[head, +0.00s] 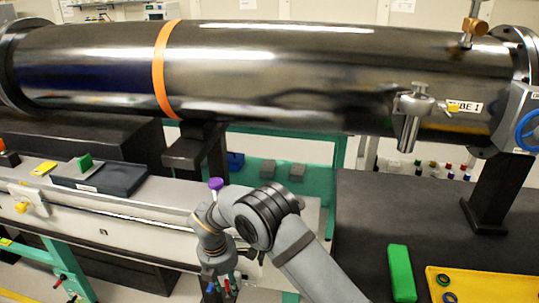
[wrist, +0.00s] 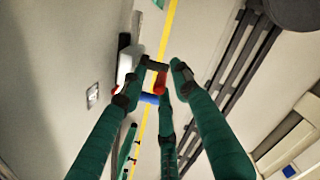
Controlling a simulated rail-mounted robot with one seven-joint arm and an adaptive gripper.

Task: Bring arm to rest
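My arm reaches in from the bottom of the head view and bends down at the wrist. My gripper (head: 220,287) hangs at the bottom, in front of the grey rail table, pointing down and partly cut off by the frame edge. In the wrist view the long green fingers of my gripper (wrist: 164,75) stand apart at their tips, with a gap between them. Small red and blue parts show around the tips; I cannot tell whether they belong to the fingers. I see no clear object held.
A large dark tube (head: 300,75) with an orange band (head: 160,70) spans the back. The grey rail table (head: 130,222) lies left of my gripper and carries a dark tray (head: 100,178). A black table at right holds a green block (head: 402,272) and a yellow tray (head: 480,285). Floor shows below my gripper.

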